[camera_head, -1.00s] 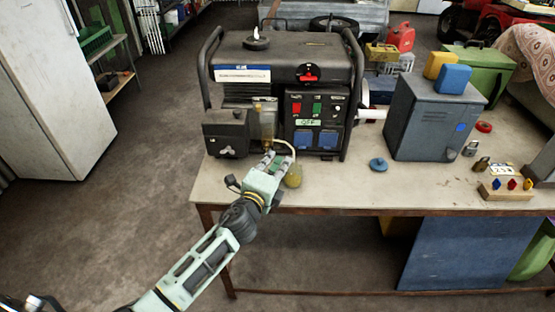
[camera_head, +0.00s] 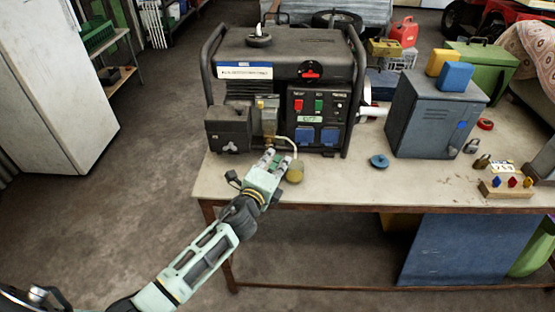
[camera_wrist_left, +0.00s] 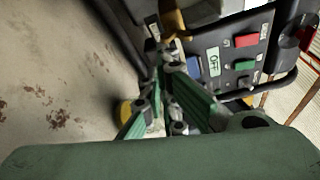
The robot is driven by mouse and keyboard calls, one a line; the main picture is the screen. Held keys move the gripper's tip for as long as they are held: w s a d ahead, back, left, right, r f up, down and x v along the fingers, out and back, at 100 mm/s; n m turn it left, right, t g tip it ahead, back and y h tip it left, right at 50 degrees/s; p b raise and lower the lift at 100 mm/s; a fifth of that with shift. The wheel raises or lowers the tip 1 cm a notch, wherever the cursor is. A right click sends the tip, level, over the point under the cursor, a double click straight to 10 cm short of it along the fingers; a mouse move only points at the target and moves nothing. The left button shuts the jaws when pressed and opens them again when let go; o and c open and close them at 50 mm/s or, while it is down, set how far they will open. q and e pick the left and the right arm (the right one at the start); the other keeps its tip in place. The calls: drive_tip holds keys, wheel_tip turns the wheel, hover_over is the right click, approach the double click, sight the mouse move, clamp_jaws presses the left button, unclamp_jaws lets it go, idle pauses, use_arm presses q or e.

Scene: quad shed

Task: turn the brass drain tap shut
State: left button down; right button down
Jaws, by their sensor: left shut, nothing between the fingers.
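A black generator (camera_head: 285,62) stands on the workbench. A small amber-coloured bowl (camera_head: 269,122) is on its front, left of the control panel. A pale hose (camera_head: 290,145) curves from below the bowl to a jar of yellow liquid (camera_head: 295,173) on the bench. My left gripper (camera_head: 275,158) is just below the bowl and left of the jar, shut and empty. In the left wrist view its green fingers (camera_wrist_left: 168,95) point toward the generator's front. I cannot make out the brass tap; the fingers may hide it. My right gripper is out of view.
A black box (camera_head: 228,130) juts from the generator's front, close left of the gripper. A blue round cap (camera_head: 379,161) and a grey metal cabinet (camera_head: 432,115) are to the right on the workbench (camera_head: 335,190). Bare floor lies left of the bench.

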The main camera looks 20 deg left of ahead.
use_arm(q)
drive_tip(key=shift+a+f, duration=0.25)
drive_tip(key=shift+a, duration=0.1)
idle(0.6)
drive_tip(key=shift+s, duration=0.15)
